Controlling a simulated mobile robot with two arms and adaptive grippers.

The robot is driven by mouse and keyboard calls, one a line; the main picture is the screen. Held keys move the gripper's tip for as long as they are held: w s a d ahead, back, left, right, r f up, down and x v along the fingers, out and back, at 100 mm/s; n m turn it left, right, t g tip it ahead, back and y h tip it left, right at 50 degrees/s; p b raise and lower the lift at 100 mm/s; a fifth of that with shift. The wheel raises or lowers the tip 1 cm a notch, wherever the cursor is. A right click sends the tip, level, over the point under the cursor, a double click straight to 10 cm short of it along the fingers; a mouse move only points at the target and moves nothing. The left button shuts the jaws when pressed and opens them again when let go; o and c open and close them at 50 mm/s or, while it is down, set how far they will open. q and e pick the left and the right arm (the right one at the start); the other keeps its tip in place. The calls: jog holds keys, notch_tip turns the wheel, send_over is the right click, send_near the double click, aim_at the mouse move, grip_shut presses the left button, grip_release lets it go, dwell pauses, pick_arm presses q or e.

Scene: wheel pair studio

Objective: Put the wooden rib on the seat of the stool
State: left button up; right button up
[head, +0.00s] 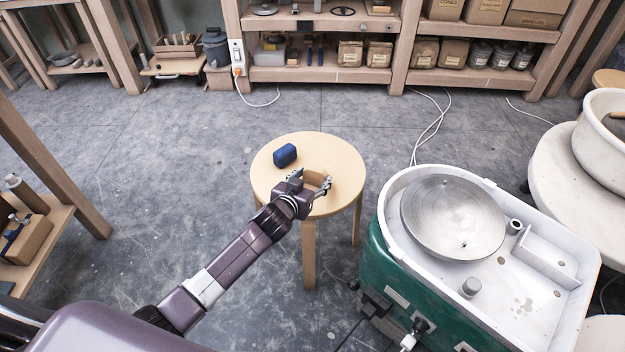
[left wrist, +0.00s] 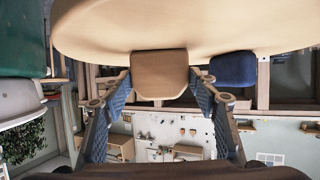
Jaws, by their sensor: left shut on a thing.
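The stool (head: 335,160) has a round, pale wooden seat and stands in mid-floor in the head view. My left gripper (head: 312,179) is over the near part of the seat. In the left wrist view the wooden rib (left wrist: 160,74), a tan block with rounded corners, sits between the two fingers, and the gripper is shut on it. The rib overlaps the seat (left wrist: 100,25) in that view; I cannot tell whether it touches it. My right gripper is not in view.
A dark blue block (head: 285,155) lies on the seat's far left part, beside the gripper; it also shows in the left wrist view (left wrist: 233,69). A pottery wheel (head: 455,215) in a white and green housing stands right of the stool. Shelves (head: 330,75) line the back.

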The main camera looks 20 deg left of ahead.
pick_arm(q)
jog(key=o, duration=1.2)
jog(key=shift+c, duration=0.2)
jog(key=shift+s+r, duration=0.25)
jog(key=shift+s, duration=0.25)
jog(key=p+v, duration=0.2)
jog(key=v, duration=0.3)
jog(key=shift+r, duration=0.15)
jog(key=s+f+g, duration=0.3)
jog(key=s, duration=0.8)
jog(key=s+f+g+p, duration=0.1)
jog(key=s+f+g, duration=0.2)
jog(key=s, duration=0.8)
jog(key=s+f+m+g+y, duration=0.1)
jog(key=s+f+g, duration=0.2)
jog(key=s, duration=0.7)
jog(key=shift+s+g, duration=0.4)
jog(key=shift+g, duration=0.2)
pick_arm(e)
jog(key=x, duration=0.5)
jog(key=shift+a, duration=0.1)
